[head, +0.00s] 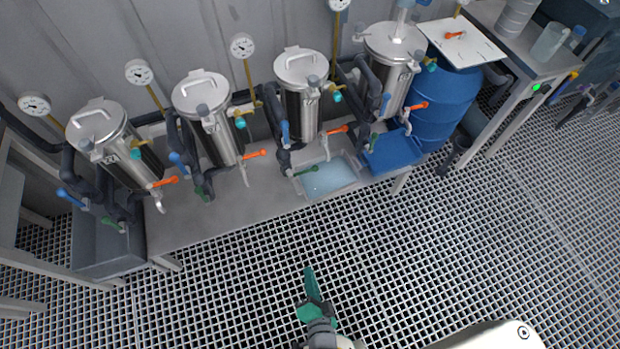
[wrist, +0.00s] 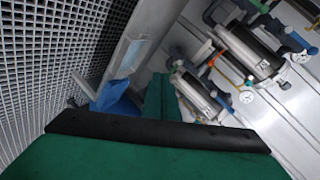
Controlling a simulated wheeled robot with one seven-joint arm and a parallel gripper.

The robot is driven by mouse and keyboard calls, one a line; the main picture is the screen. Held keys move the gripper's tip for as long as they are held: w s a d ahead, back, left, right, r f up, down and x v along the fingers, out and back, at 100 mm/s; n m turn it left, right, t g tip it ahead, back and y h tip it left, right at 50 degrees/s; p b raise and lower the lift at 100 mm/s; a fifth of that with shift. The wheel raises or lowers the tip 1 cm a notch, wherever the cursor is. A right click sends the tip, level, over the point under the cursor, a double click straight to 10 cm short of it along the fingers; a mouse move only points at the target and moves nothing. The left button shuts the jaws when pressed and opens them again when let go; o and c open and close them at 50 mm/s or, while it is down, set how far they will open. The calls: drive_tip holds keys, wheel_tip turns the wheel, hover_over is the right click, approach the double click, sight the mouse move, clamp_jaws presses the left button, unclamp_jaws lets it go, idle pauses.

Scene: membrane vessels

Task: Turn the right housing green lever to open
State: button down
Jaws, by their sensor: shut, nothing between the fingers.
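The right housing (head: 395,65) is a steel cylinder at the right end of a row of similar vessels in the head view. A small green lever (head: 373,138) sits low on the dark piping at its left, near the blue tub; its exact angle is hard to tell. My gripper (head: 310,272), with green fingers, is shut and empty. It is over the floor grating in front of the bench, well apart from the lever. In the wrist view the green fingers (wrist: 160,112) fill the lower middle. The right housing's green lever cannot be made out there.
Other housings (head: 300,80) carry blue, orange and green levers along the bench. A blue tub (head: 393,153) and a water-filled basin (head: 327,178) sit at the bench front. A blue barrel (head: 443,100) stands at right. The grating (head: 250,265) before the bench is clear.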

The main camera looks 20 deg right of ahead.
sight(303, 172)
drive_tip(key=w+d+f+m+y, duration=0.1)
drive_tip(key=w+d+f+m, duration=0.25)
drive_tip(key=w+m, duration=0.3)
drive_tip(key=w+d+f+m, duration=0.2)
drive_tip(key=w+f+m, duration=0.25)
drive_tip(key=w, duration=0.25)
drive_tip(key=w+d+f+m+y, duration=0.1)
drive_tip(key=w+d+f+m, duration=0.2)
drive_tip(key=w+m, duration=0.3)
drive_tip(key=w+d+r+m+t, duration=0.1)
drive_tip(key=w+d+r+m, duration=0.2)
drive_tip(key=w, duration=1.3)
drive_tip(key=shift+w+m+t, duration=0.3)
drive_tip(key=shift+w+m, duration=0.1)
drive_tip(key=shift+m, duration=0.6)
drive_tip(key=shift+a, duration=0.1)
